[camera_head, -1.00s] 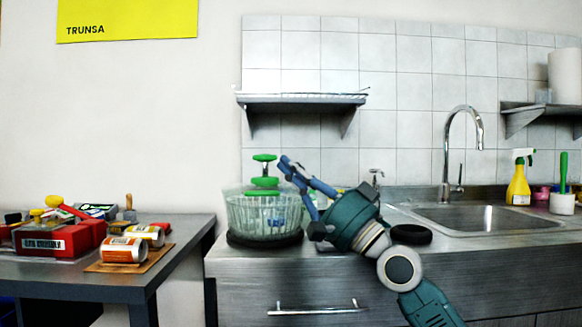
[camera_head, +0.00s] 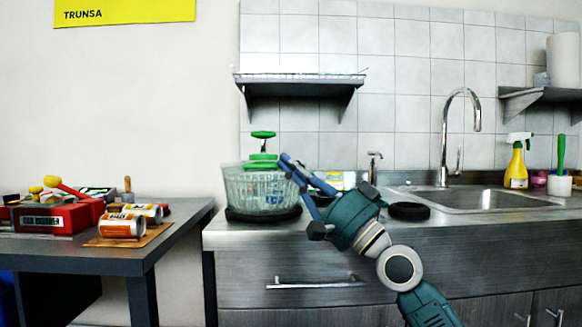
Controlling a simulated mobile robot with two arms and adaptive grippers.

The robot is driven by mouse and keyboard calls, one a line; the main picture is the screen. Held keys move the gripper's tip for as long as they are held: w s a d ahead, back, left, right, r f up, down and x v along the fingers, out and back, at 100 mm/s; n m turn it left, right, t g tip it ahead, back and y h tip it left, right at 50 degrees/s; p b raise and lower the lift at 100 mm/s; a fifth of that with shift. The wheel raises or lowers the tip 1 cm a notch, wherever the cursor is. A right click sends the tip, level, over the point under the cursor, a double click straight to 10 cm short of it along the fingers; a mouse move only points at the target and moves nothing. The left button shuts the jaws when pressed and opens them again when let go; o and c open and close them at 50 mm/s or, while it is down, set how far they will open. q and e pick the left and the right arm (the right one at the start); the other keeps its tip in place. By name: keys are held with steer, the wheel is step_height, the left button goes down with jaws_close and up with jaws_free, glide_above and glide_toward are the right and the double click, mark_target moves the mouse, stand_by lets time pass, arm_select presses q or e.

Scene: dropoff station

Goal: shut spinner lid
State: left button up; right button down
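The spinner is a clear ribbed bowl (camera_head: 262,192) on a dark round base at the counter's left end. A green lid (camera_head: 262,162) sits at the bowl's top, with a green knob (camera_head: 263,134) standing above it on a thin stem. My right gripper (camera_head: 287,163) reaches in from the right, its blue fingers slanting up and left. Its tips meet or nearly meet beside the lid, at about rim height, and cover part of the bowl's right side. I cannot tell whether they touch it. They hold nothing visible. My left gripper is out of view.
A wall shelf (camera_head: 300,80) hangs above the spinner. A black ring-like item (camera_head: 409,211) lies right of my wrist, before the sink (camera_head: 470,200) and tall faucet. A side table (camera_head: 90,255) at left holds a red box (camera_head: 58,217) and cans (camera_head: 121,226).

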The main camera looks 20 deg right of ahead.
steer(key=shift+w+a+f, duration=0.1)
steer(key=shift+a+f, duration=0.15)
steer(key=shift+f, duration=0.05)
steer(key=v, duration=1.2)
steer(key=shift+d+r, duration=0.2)
